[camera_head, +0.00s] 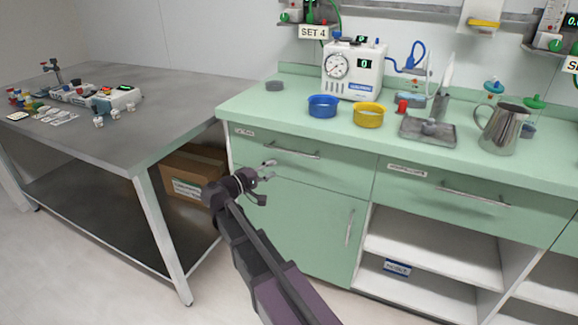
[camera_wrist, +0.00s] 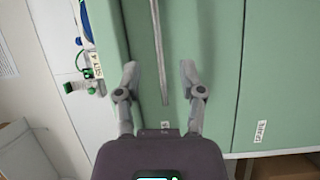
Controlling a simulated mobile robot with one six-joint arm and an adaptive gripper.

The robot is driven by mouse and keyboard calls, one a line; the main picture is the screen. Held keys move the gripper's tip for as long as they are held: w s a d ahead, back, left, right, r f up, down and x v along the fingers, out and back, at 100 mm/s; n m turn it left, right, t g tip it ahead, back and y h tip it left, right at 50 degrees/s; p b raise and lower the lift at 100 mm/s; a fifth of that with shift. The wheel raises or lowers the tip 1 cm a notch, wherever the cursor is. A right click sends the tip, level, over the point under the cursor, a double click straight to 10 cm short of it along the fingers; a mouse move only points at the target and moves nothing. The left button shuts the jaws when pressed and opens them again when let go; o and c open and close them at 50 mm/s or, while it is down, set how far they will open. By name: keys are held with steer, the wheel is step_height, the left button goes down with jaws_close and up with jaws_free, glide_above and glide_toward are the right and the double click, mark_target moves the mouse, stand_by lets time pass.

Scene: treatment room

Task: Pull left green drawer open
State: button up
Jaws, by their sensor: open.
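The left green drawer (camera_head: 345,172) is under the counter, with its front flush with the cabinet. Its thin metal bar handle (camera_head: 292,154) runs across the upper part of the front. My gripper (camera_head: 268,181) is open and empty, in front of the drawer's lower left part, below and left of the handle in the head view. In the wrist view the handle (camera_wrist: 158,50) runs lengthwise between the two spread fingers of my gripper (camera_wrist: 159,72). No finger visibly touches it, and the gap in depth is hard to tell.
A green door (camera_head: 310,225) lies below the drawer, and a second drawer (camera_head: 480,195) to its right. A grey table (camera_head: 170,100) stands at left, with a cardboard box (camera_head: 190,170) beneath. Bowls and a steel jug (camera_head: 503,130) stand on the counter (camera_head: 300,105).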

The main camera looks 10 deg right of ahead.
mark_target(289, 151)
steer(key=shift+n+t+h, duration=0.4)
steer(key=shift+t+h, duration=0.3)
steer(key=shift+t, duration=0.2)
steer(key=a+b, duration=0.1)
steer(key=w+a+f+b, duration=0.1)
steer(key=a+b, duration=0.1)
steer(key=a, duration=0.1)
steer(key=shift+w+f, duration=0.15)
steer(key=shift+f, duration=0.2)
steer(key=p+x, duration=0.2)
steer(key=x, duration=1.2)
steer(key=shift+f, duration=0.15)
steer(key=shift+a, duration=0.1)
jaws_close()
steer(key=shift+a, duration=0.1)
